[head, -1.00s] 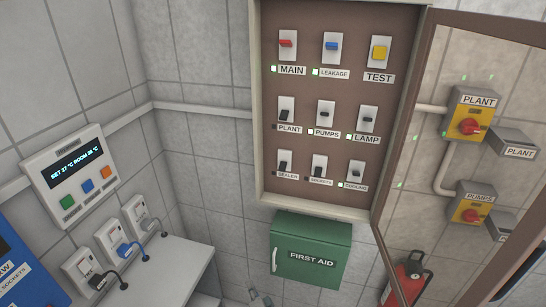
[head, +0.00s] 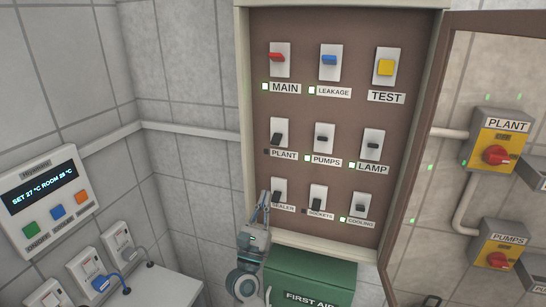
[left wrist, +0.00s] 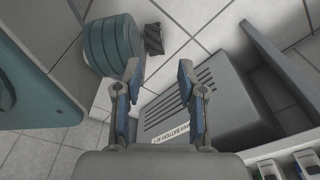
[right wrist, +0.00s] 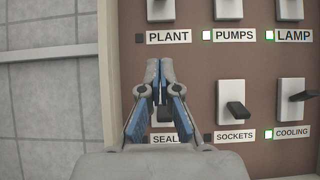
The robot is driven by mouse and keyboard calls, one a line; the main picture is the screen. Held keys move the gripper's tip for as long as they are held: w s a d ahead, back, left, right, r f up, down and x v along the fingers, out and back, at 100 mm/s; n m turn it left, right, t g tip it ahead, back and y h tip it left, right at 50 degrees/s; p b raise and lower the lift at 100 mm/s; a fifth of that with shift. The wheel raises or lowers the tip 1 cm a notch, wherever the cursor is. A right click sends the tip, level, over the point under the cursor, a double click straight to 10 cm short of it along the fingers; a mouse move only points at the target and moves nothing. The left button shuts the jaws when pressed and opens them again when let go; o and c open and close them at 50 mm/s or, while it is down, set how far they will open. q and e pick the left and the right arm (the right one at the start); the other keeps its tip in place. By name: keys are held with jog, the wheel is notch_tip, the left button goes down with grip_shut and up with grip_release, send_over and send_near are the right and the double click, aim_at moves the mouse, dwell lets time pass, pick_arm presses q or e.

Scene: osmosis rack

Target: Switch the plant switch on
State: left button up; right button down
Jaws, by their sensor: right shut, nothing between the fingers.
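The plant switch (head: 277,133) is a black toggle on a white plate in the middle row of the open panel, left column. The lamp beside its PLANT label (head: 284,154) is dark. In the right wrist view the switch's lower part (right wrist: 160,10) shows at the top edge. My right gripper (head: 265,196) is shut and empty, below the plant switch and in front of the SEALER switch (head: 277,187), which it partly hides. In the right wrist view its fingertips (right wrist: 160,62) are just below the PLANT label. My left gripper (left wrist: 159,75) is open and empty, over the floor.
The pumps switch (head: 324,137) and lamp switch (head: 372,143) have green lamps lit. The open panel door (head: 436,120) stands at right; a yellow isolator (head: 499,141) also labelled PLANT shows through it. A green first aid box (head: 310,277) hangs below the panel.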

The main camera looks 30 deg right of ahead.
jog(key=a, duration=0.1)
jog(key=p, duration=0.3)
send_near(283, 152)
jog(key=x, duration=0.5)
jog(key=shift+d, duration=0.25)
jog(key=shift+w+d+r, duration=0.3)
jog(key=shift+w+r, duration=0.1)
jog(key=shift+r, duration=0.15)
pick_arm(q)
jog(key=s, duration=0.1)
jog(key=s+r+p, duration=0.1)
jog(key=s, duration=0.3)
jog(key=shift+s+a+r+p, duration=0.2)
jog(key=shift+a+r+p, duration=0.1)
jog(key=shift+a+r, duration=0.1)
pick_arm(e)
jog(key=a+r, duration=0.1)
jog(key=s+a+r, duration=0.1)
jog(key=r, duration=0.1)
jog(key=shift+s+a+r, duration=0.2)
jog(key=shift+a+r, duration=0.1)
jog(key=shift+a, duration=0.1)
pick_arm(q)
jog(key=shift+a+r, duration=0.1)
jog(key=shift+a, duration=0.1)
pick_arm(e)
jog(key=shift+a+r, duration=0.1)
jog(key=shift+a, duration=0.05)
